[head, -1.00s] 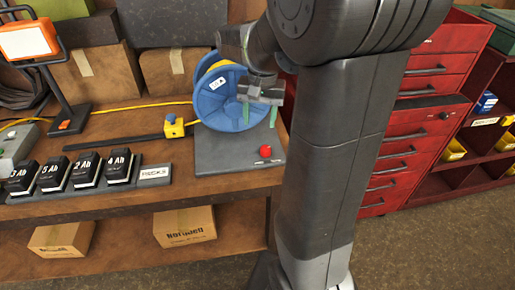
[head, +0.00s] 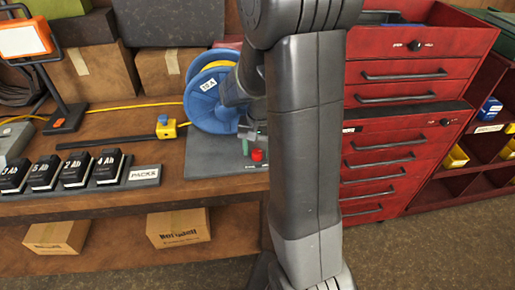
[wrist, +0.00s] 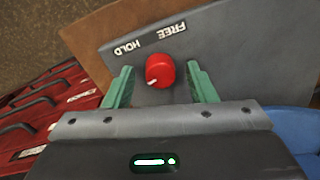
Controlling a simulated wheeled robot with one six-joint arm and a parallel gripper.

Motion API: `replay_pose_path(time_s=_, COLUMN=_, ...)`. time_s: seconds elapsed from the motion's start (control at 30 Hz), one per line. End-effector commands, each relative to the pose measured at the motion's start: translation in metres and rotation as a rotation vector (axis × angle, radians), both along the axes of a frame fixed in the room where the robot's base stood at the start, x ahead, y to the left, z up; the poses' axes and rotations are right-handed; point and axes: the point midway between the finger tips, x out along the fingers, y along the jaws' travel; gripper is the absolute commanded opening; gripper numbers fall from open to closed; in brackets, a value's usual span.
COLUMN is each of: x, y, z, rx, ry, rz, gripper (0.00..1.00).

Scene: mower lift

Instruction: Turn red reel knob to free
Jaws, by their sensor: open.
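The red reel knob (head: 258,155) stands on the front of the grey reel base plate (head: 205,165). In the wrist view the knob (wrist: 160,70) has a white mark toward its lower left. The upside-down labels HOLD (wrist: 127,46) and FREE (wrist: 171,30) lie above it in that picture. My gripper (wrist: 159,66) is open, with one green finger on each side of the knob and visible gaps between. In the head view my gripper (head: 252,142) is low at the knob, partly hidden by my arm.
The blue reel (head: 212,100) with yellow cord stands just behind the knob. A yellow block with a blue top (head: 166,128) and a row of black battery packs (head: 75,172) sit to the left. A red drawer cabinet (head: 405,100) stands at right.

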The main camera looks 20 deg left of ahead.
Motion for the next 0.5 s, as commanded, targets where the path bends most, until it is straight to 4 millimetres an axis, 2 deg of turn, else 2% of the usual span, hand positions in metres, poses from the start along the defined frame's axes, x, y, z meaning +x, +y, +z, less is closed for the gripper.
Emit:
replay_pose_path(time_s=0.07, x=0.0000, y=0.0000, z=0.0002, rx=0.000, ry=0.000, rz=0.000, gripper=0.49)
replay_pose_path(time_s=0.2, x=0.0001, y=0.0000, z=0.0003, rx=0.000, ry=0.000, rz=0.000, gripper=0.22)
replay_pose_path(time_s=0.3, x=0.0001, y=0.0000, z=0.0004, rx=0.000, ry=0.000, rz=0.000, gripper=0.06)
replay_pose_path(time_s=0.5, x=0.0002, y=0.0001, z=0.0005, rx=0.001, ry=0.000, rz=0.010, gripper=0.07)
